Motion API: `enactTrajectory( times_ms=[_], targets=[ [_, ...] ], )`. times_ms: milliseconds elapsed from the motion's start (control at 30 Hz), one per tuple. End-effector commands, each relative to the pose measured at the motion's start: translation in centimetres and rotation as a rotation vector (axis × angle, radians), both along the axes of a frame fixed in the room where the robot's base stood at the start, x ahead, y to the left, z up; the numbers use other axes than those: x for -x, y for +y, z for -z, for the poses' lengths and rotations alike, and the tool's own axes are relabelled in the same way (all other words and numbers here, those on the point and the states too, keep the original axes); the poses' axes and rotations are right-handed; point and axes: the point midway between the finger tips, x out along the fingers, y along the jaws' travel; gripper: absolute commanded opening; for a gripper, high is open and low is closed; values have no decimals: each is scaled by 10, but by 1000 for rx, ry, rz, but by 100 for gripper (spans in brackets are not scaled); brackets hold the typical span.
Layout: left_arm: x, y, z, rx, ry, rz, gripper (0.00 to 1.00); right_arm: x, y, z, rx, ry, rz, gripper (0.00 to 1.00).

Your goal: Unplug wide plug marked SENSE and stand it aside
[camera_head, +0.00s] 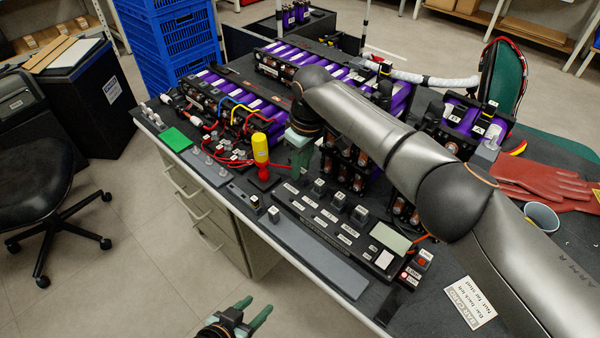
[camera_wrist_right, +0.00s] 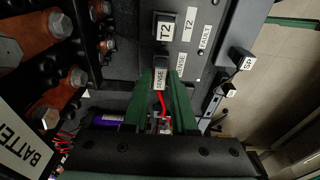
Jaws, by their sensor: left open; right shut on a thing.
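The wide plug marked SENSE (camera_wrist_right: 160,77) is a dark block with a white label and a red lead. In the right wrist view it sits between the green fingers of my right gripper (camera_wrist_right: 162,92), which is shut on it. It is at the black panel beside the panel's SENSE label (camera_wrist_right: 180,66); I cannot tell how deep it is seated. In the head view my right gripper (camera_head: 301,158) is low at the panel's far left end and hides the plug. My left gripper (camera_head: 256,309) is open and empty, off the table's front edge.
A T2 plug (camera_wrist_right: 163,28) stands close beside SENSE. Other plugs (camera_head: 338,198) line the panel. A yellow-handled tool (camera_head: 260,150) stands upright left of the gripper. A grey strip (camera_head: 318,262) along the front edge is mostly bare. Battery modules (camera_head: 225,95) fill the table behind.

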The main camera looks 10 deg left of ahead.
Motion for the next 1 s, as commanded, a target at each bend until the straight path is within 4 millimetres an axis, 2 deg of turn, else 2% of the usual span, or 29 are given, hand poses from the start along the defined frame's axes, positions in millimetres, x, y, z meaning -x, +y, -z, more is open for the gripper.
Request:
enactTrajectory(
  times_ms=[167, 600, 1000],
  targets=[
    [-6, 0, -7, -2, -17, 3, 50, 0, 0, -3, -1, 1, 0, 0],
    [-4, 0, -45, 0, -8, 1, 50, 0, 0, -41, 0, 2, 0, 0],
    [-3, -1, -46, 1, -7, 1, 50, 0, 0, -41, -1, 1, 0, 0]
  ],
)
